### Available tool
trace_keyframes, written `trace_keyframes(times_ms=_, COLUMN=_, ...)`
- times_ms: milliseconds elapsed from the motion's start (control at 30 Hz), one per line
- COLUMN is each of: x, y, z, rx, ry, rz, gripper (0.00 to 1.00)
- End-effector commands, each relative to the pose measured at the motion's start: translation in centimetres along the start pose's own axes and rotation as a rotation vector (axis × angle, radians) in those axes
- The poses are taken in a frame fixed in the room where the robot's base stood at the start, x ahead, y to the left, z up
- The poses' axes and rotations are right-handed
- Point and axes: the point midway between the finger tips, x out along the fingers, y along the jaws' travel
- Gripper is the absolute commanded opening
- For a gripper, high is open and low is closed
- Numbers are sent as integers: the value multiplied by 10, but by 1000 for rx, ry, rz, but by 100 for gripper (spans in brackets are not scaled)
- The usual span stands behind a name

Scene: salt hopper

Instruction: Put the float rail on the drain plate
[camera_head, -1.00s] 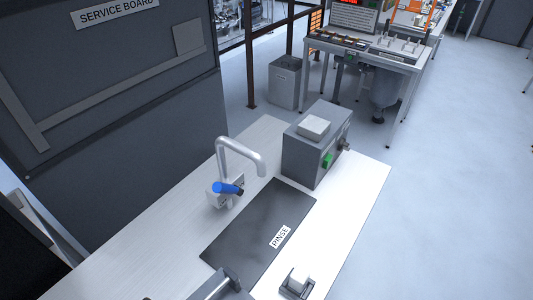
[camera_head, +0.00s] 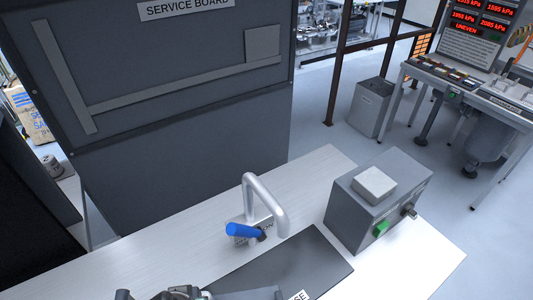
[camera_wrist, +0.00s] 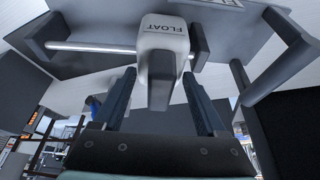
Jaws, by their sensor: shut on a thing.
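In the wrist view my gripper (camera_wrist: 159,76) is shut on the float rail. The rail's white block (camera_wrist: 166,44) reads FLOAT, and its grey lower part is between the fingers. A thin pale rod (camera_wrist: 95,46) runs sideways from the block, between dark end pieces. A dark flat plate (camera_head: 300,258) lies on the bench in the head view, its label cut off by the bottom edge. No part is named drain plate, so I cannot tell whether this is it. Grey parts at the head view's bottom edge partly cover the dark plate.
A grey tap (camera_head: 265,200) with a blue lever (camera_head: 243,230) stands behind the plate. A grey box (camera_head: 378,205) with a green button stands to the right. A dark service board (camera_head: 180,110) rises behind the pale bench (camera_head: 140,262). Bare bench lies left of the tap.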

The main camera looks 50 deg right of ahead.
Motion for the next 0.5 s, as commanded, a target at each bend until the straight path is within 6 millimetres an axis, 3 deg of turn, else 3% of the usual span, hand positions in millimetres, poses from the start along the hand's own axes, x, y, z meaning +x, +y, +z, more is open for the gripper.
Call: trace_keyframes(times_ms=500, x=13, y=113, z=-46, rx=5, ry=4, rz=1, gripper=0)
